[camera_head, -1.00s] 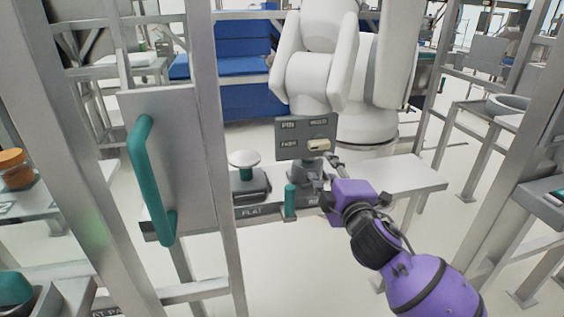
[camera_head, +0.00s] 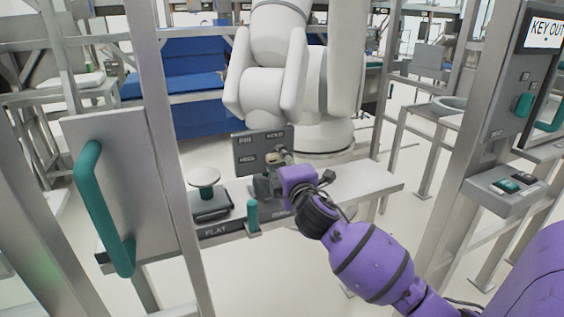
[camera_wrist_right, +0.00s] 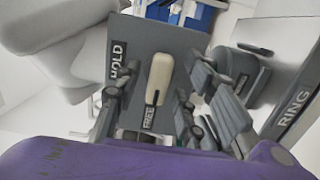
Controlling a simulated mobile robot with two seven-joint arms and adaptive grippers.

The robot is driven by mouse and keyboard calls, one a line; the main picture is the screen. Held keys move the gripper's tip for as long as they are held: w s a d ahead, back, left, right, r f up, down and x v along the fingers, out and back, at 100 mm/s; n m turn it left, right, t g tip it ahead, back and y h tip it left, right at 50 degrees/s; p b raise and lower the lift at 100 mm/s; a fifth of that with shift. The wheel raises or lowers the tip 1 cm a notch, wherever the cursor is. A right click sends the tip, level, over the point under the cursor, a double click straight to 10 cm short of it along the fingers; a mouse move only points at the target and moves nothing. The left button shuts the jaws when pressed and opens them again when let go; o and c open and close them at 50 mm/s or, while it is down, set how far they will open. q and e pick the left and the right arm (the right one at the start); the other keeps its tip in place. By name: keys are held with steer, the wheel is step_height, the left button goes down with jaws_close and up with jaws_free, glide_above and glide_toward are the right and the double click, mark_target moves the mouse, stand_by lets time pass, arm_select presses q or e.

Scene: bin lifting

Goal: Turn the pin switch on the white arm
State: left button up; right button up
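The pin switch is a cream lever (camera_wrist_right: 159,75) on a dark grey panel (camera_wrist_right: 183,40), seen in the right wrist view. Its dark marker line points down at the FREE label; HOLD is to its left. In the head view the panel (camera_head: 246,142) stands in front of the white arm (camera_head: 267,88), and the cream lever (camera_head: 271,157) is partly hidden by my gripper. My right gripper (camera_head: 284,157) is at the panel's right side. In the right wrist view its fingers (camera_wrist_right: 153,103) are apart, one on each side of the lever, with gaps visible. My left gripper is out of view.
A grey bench (camera_head: 350,183) holds a round-topped device (camera_head: 204,178) and a green peg (camera_head: 252,214). A frame post (camera_head: 172,150) and a plate with a green handle (camera_head: 98,205) stand at left. A control box (camera_head: 505,190) is at right.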

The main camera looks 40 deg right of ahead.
jaws_close()
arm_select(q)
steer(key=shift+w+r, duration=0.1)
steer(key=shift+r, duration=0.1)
